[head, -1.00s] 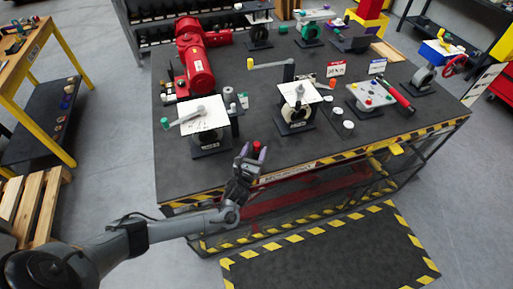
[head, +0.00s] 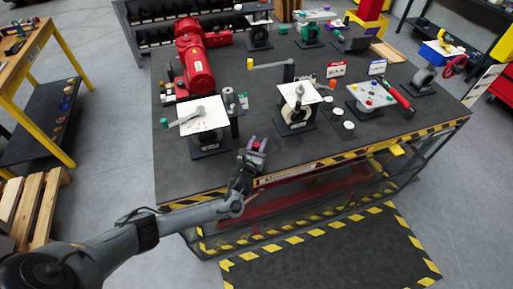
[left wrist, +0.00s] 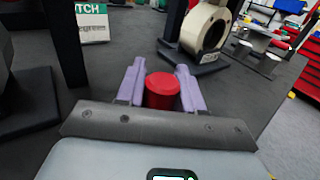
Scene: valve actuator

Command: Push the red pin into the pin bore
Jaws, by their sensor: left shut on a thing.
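The red pin (head: 258,147) is between the purple fingers of my left gripper (head: 257,142), over the front edge area of the black table. In the left wrist view, the red pin (left wrist: 162,90) shows as a short red cylinder with a round top, with a purple finger on each side. My left gripper is shut on it. Whether its lower end touches the table is hidden. A cream ring-shaped valve body (left wrist: 207,28) stands ahead and to the right on a dark base. I cannot tell which opening is the pin bore. My right gripper is not in view.
A stand with a white plate (head: 204,115) and grey lever is behind and left of the gripper. The cream valve's stand (head: 297,110) is to the right. A red motor (head: 196,65) lies at the back left. The table front near the gripper is clear.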

